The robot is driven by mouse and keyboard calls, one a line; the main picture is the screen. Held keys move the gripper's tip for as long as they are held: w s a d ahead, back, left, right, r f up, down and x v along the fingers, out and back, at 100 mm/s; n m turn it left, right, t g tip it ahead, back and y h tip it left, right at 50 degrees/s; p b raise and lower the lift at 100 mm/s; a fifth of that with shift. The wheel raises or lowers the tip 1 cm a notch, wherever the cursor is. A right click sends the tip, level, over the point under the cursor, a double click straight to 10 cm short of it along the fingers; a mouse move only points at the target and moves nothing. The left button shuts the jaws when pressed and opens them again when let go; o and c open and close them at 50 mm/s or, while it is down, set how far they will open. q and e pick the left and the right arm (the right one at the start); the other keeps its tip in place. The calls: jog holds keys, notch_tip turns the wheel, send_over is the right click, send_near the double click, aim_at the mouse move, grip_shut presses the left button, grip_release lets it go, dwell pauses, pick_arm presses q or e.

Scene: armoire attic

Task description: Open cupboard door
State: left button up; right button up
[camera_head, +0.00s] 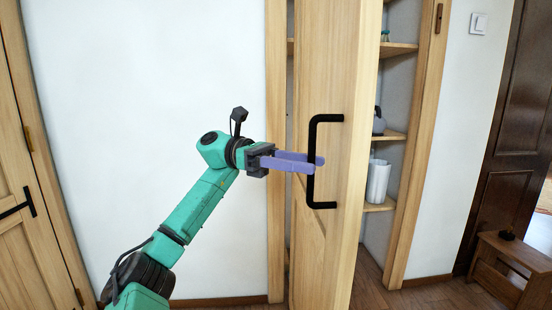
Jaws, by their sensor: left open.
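The cupboard door (338,225) is light wood and stands partly open, swung out from its frame, with shelves showing behind it on both sides. Its black bar handle (311,190) runs upright along the door face. My left gripper (318,164) comes in from the left. Its two purple fingers are apart and reach the handle at about mid-height, with the bar at the fingertips. I cannot tell whether the fingers touch the bar. My right gripper is not in view.
Inside the cupboard (388,135), a white container (377,182) and a dark-topped jug (378,122) stand on shelves. A wooden door (30,215) is at the far left. White wall lies behind my arm.

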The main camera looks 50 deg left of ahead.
pick_arm(q)
jog(key=p+v, duration=0.4)
jog(key=v, duration=0.9)
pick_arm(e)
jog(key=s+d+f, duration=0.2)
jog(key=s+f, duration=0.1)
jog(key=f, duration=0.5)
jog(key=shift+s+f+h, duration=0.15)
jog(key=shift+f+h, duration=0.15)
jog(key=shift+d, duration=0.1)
